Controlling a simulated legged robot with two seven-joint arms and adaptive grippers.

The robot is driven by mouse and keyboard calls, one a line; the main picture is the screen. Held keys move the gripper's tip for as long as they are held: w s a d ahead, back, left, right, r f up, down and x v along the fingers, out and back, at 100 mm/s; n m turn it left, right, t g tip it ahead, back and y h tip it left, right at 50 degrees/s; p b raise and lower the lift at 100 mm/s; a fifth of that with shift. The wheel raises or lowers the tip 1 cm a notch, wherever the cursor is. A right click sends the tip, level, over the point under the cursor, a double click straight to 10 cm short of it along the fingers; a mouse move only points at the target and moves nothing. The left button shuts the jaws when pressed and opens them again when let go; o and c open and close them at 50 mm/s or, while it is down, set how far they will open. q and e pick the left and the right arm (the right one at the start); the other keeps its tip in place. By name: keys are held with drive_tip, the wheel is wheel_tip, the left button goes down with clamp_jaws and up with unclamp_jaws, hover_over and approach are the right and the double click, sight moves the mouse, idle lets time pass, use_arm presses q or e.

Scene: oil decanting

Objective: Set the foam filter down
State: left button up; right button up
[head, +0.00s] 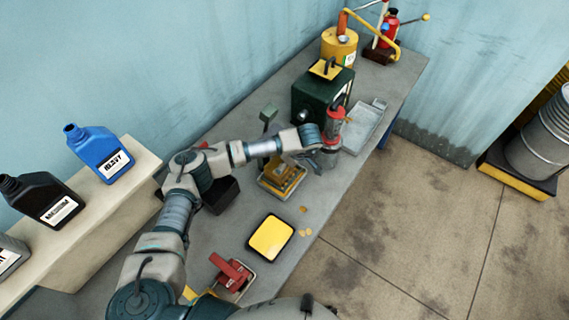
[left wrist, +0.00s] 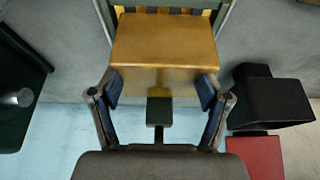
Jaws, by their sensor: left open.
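An ochre block, which looks like the foam filter (head: 281,171), sits on a small framed stand (head: 284,193) in the middle of the bench. It shows large in the left wrist view (left wrist: 165,45). My left gripper (head: 314,163) is open. In the left wrist view its two fingers (left wrist: 162,92) lie on either side of the block's near end. I cannot tell whether they touch it. A second, flat yellow pad lies in a black tray (head: 271,239) nearer on the bench. My right gripper is not in view.
A dark green machine (head: 310,97) and a red-topped jar (head: 333,125) stand behind the stand. A metal tray (head: 366,128) lies at the right. A black box (left wrist: 270,102) and red thing (left wrist: 257,157) sit beside the gripper. Blue (head: 98,153) and black (head: 42,199) bottles stand on a ledge.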

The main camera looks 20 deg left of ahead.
use_arm(q)
drive_tip(key=v, duration=1.1)
drive_tip(key=shift+r+b, duration=0.2)
drive_tip(key=shift+b, duration=0.1)
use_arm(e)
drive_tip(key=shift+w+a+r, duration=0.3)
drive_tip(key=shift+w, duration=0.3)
use_arm(q)
drive_tip(key=shift+a, duration=0.3)
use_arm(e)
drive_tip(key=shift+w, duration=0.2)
